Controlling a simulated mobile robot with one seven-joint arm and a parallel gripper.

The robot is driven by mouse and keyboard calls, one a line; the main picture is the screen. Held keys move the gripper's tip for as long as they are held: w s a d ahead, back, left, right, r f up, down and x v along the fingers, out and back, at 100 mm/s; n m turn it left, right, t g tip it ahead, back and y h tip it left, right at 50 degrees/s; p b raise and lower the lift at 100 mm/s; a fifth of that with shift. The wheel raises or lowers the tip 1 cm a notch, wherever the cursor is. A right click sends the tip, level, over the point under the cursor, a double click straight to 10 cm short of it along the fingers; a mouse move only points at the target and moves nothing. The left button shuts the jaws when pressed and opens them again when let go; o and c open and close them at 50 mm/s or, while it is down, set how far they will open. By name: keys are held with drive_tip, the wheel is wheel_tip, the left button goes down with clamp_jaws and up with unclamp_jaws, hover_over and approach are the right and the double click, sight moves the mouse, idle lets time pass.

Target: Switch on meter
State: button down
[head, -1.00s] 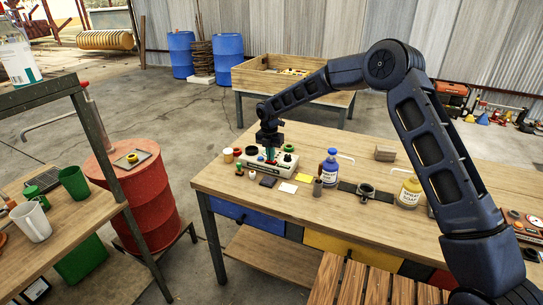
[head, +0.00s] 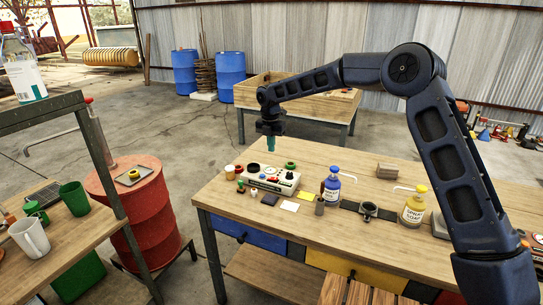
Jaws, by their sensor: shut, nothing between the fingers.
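The meter is probably the pale box with knobs and dials (head: 272,178) near the left end of the wooden workbench. My gripper (head: 271,150), with teal fingertips, is above the box, apart from it. Its fingers are together with nothing between them. The box's small controls are too small to read, so I cannot tell its switch state.
A red barrel (head: 150,210) stands left. A wooden crate table (head: 300,95) is behind.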

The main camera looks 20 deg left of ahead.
sight(275, 179)
drive_tip(key=shift+r, duration=0.5)
drive_tip(key=shift+a, duration=0.1)
drive_tip(key=shift+s+a+h, duration=0.1)
drive_tip(key=shift+a+h, duration=0.5)
drive_tip(key=shift+h, duration=0.3)
drive_tip(key=d+f, duration=0.1)
drive_tip(key=f, duration=0.8)
drive_tip(key=d+f, duration=0.1)
drive_tip(key=f, duration=0.3)
drive_tip(key=shift+d+f, duration=0.35)
drive_tip(key=shift+d+f, duration=0.1)
